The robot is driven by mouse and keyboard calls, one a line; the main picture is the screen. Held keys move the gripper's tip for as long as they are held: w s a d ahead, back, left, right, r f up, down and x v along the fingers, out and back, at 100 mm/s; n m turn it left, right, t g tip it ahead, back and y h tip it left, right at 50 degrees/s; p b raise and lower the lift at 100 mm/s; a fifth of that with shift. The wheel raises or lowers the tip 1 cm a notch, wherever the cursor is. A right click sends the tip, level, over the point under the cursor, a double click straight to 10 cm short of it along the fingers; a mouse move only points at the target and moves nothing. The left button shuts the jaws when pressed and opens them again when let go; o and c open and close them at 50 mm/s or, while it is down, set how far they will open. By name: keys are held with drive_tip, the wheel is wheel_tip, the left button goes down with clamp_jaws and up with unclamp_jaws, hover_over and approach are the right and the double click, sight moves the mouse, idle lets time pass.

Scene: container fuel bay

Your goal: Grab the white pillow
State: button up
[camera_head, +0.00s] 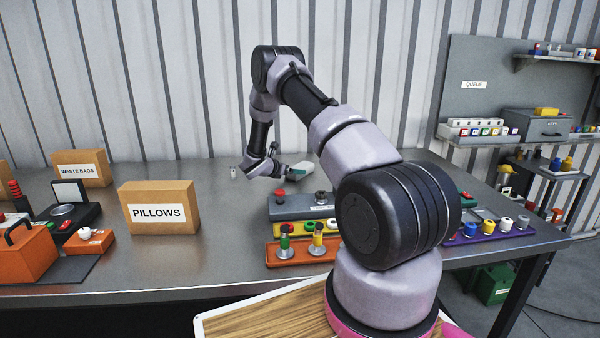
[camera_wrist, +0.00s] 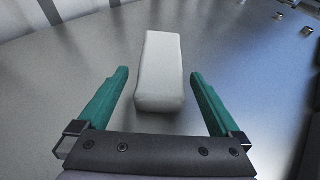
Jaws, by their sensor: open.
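A white block-shaped pillow (camera_wrist: 160,65) lies on the grey metal table in the wrist view. My gripper (camera_wrist: 159,74) is open, with one teal finger on each side of the pillow's near part and a visible gap on both sides. The pillow's far part reaches beyond the fingertips. In the head view my gripper (camera_head: 300,169) is low over the back middle of the table, and I cannot clearly make out the pillow there.
A PILLOWS box (camera_head: 160,208) and a WASTE BAGS box (camera_head: 82,169) stand to the left. Coloured trays with knobs (camera_head: 303,228) sit in front of my gripper, and a purple tray (camera_head: 492,236) is at the right. The corrugated wall is behind.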

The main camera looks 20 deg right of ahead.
drive_tip(key=x, duration=0.5)
drive_tip(key=shift+w+d, duration=0.1)
drive_tip(key=shift+d, duration=0.25)
drive_tip(key=c, duration=1.2)
